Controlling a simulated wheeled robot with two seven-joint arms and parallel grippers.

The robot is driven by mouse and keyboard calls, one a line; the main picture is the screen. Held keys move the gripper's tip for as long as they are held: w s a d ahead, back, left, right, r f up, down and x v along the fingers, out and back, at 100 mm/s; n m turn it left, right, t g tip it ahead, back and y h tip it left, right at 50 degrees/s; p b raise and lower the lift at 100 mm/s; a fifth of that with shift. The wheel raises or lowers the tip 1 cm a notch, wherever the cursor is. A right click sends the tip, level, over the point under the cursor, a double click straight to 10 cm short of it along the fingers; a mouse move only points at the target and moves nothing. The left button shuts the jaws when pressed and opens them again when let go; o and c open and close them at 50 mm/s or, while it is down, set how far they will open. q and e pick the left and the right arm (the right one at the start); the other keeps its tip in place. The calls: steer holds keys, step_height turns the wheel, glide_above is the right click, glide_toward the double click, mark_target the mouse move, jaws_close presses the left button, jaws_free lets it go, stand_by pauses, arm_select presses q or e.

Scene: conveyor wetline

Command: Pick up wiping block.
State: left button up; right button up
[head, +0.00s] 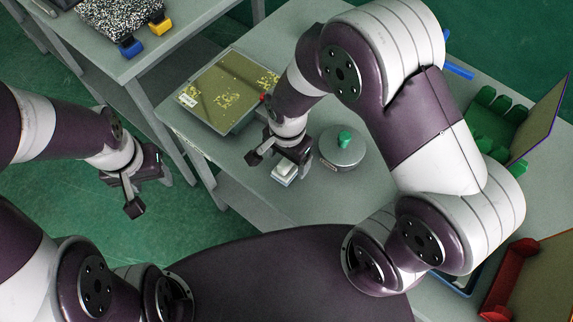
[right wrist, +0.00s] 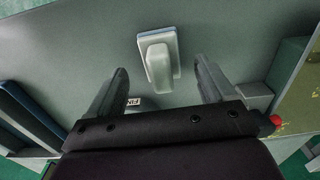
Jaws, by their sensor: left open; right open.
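The wiping block (head: 284,173) is a small white block on a pale blue-edged base, lying on the grey table near its front edge. In the right wrist view the wiping block (right wrist: 158,58) stands just beyond the fingertips, roughly in line with the gap between them. My right gripper (head: 280,163) is open above the block, hiding part of it in the head view. My left gripper (head: 149,194) is open and empty over the green floor, left of the table.
A round grey lidded pot with a green knob (head: 344,140) stands close right of my right gripper. A tray with a yellow-patterned panel (head: 228,88) lies behind left. Another table (head: 150,62) is upper left.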

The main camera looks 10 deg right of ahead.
mark_target(287, 161)
step_height(287, 161, down, 3)
steer(key=shift+w+f, duration=0.1)
steer(key=shift+f, duration=0.15)
steer(key=c, duration=1.2)
steer(key=shift+r, duration=0.15)
steer(key=r, duration=0.4)
steer(key=shift+s+d+r, duration=0.1)
steer(key=shift+s+r, duration=0.1)
steer(key=shift+s, duration=0.05)
steer(key=s+d+r+p, duration=0.1)
steer(key=s+d+r, duration=0.5)
steer(key=s, duration=0.3)
steer(key=shift+d+r, duration=0.25)
steer(key=shift+d, duration=0.1)
